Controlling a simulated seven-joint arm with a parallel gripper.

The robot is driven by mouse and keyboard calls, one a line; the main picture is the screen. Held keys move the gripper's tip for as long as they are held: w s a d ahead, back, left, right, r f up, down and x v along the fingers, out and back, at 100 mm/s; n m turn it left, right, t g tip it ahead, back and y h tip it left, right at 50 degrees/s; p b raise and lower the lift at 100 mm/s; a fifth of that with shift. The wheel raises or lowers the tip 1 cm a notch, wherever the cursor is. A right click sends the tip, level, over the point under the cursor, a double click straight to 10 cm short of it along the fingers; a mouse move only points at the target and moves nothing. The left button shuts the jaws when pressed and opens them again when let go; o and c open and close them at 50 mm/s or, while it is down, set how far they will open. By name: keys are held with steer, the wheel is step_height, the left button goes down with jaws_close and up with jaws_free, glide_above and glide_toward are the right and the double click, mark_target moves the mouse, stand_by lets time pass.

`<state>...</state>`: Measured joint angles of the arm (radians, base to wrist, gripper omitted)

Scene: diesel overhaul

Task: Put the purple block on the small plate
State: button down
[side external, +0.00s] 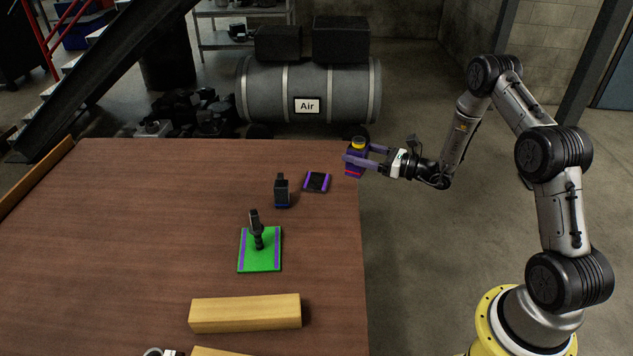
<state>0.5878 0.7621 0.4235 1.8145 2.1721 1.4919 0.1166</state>
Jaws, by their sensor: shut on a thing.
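The purple block (354,170) has a yellow round top and a reddish band low on its side. It is upright near the table's far right corner. My gripper (357,158) reaches in from the right and is shut on the block, with its fingers partly covering it. Whether the block's base touches the table is hard to tell. The small plate (316,182) is dark with purple strips along two sides. It lies flat and empty on the table, a little left of the block and nearer the camera.
A dark block-like part (282,192) stands left of the small plate. A larger green plate (245,262) with purple strips bears a dark upright part (256,232). A yellow wooden beam (245,313) lies near the front. The table's left and middle (120,240) are clear.

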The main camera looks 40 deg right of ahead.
steer(key=shift+w+a+f, duration=0.15)
steer(key=shift+w, duration=0.4)
steer(key=w+d+f, duration=0.2)
steer(key=w+f, duration=0.2)
steer(key=w, duration=0.5)
glide_above(325, 181)
step_height(325, 181, down, 6)
steer(key=shift+s+r, duration=0.1)
steer(key=shift+d+f, duration=0.1)
steer(key=shift+f, duration=1.45)
steer(key=shift+f, duration=0.1)
jaws_free()
steer(key=shift+f, duration=0.2)
steer(key=shift+r, duration=0.1)
